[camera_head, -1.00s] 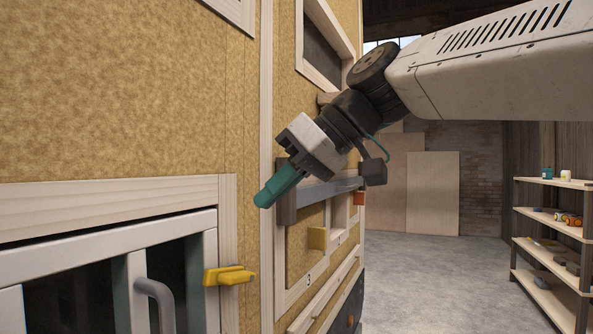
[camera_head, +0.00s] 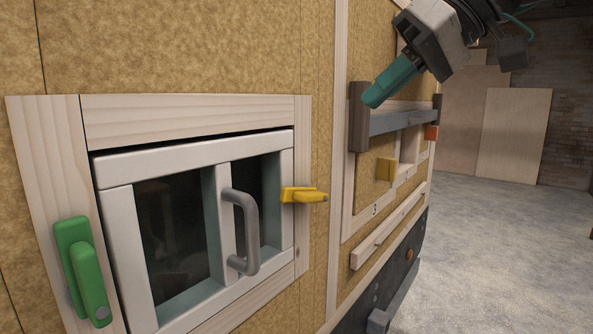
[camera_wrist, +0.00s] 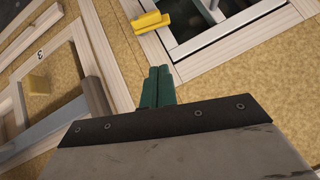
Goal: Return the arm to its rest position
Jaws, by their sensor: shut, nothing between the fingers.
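My gripper (camera_head: 372,101) has green fingers and is at the upper right of the head view, in front of the tan hut wall. The fingers are together with nothing between them. In the wrist view my gripper (camera_wrist: 159,72) also shows shut, pointing toward the wall near the window frame. My arm reaches in from the upper right and is mostly out of the head view.
A white window (camera_head: 112,205) with a grey handle (camera_head: 246,222) sits in a wood frame, with a green latch (camera_head: 82,268) and a yellow latch (camera_head: 300,194). Concrete floor (camera_head: 490,250) is clear at right.

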